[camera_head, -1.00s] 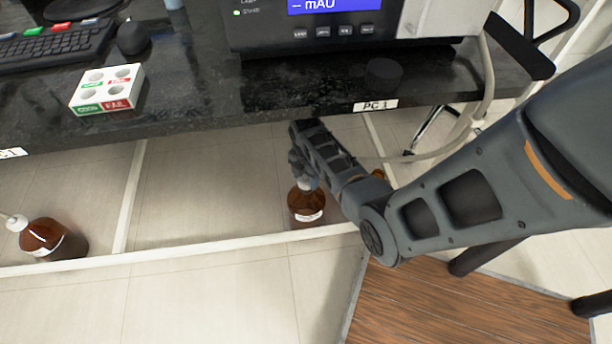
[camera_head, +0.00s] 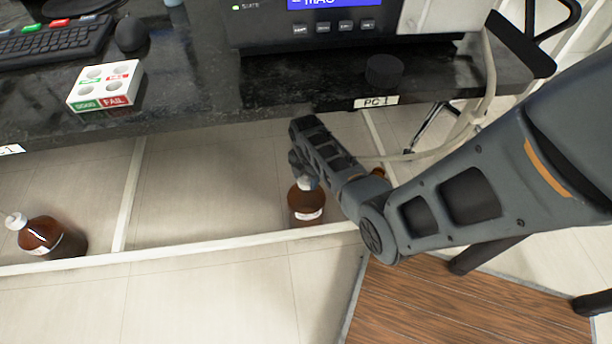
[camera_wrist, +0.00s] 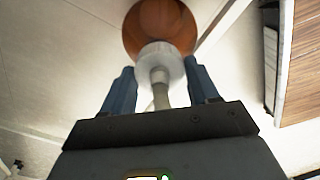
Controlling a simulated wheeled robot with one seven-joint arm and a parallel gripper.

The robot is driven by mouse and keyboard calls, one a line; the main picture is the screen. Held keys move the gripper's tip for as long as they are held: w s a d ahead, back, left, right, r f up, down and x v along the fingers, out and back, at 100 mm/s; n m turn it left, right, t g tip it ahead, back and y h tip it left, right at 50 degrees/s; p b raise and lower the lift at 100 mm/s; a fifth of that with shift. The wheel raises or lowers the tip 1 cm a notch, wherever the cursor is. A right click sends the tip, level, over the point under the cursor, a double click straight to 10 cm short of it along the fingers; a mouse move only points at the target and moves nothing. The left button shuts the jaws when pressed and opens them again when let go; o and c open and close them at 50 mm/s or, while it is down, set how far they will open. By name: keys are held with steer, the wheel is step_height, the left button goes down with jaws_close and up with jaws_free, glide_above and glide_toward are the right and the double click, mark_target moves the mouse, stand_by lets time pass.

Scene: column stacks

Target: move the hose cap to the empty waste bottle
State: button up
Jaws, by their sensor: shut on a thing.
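A brown bottle (camera_head: 307,209) with a white label stands upright on the floor below the bench edge. The white hose cap (camera_wrist: 157,62) is at its mouth in the wrist view, with a pale hose (camera_wrist: 160,95) running from it back between my fingers. The cap also shows in the head view (camera_head: 307,183). My gripper (camera_wrist: 162,80) is shut on the hose cap; my wrist partly covers it in the head view. I cannot tell whether the cap is seated on the bottle. Another brown bottle (camera_head: 52,240) with a white cap (camera_head: 16,221) is at far left.
The black bench (camera_head: 220,110) overhangs the floor, with a keyboard, a mouse, a white GOOD/FAIL holder (camera_head: 105,86) and an instrument (camera_head: 330,25) on it. A pale rail (camera_head: 190,247) runs in front of the bottles. A wooden-topped surface (camera_head: 450,310) is at lower right.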

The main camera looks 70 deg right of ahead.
steer(key=shift+f, duration=0.35)
stand_by(0.7)
steer(key=o, duration=1.1)
steer(key=shift+r+p, duration=1.45)
steer(key=shift+r, duration=2.45)
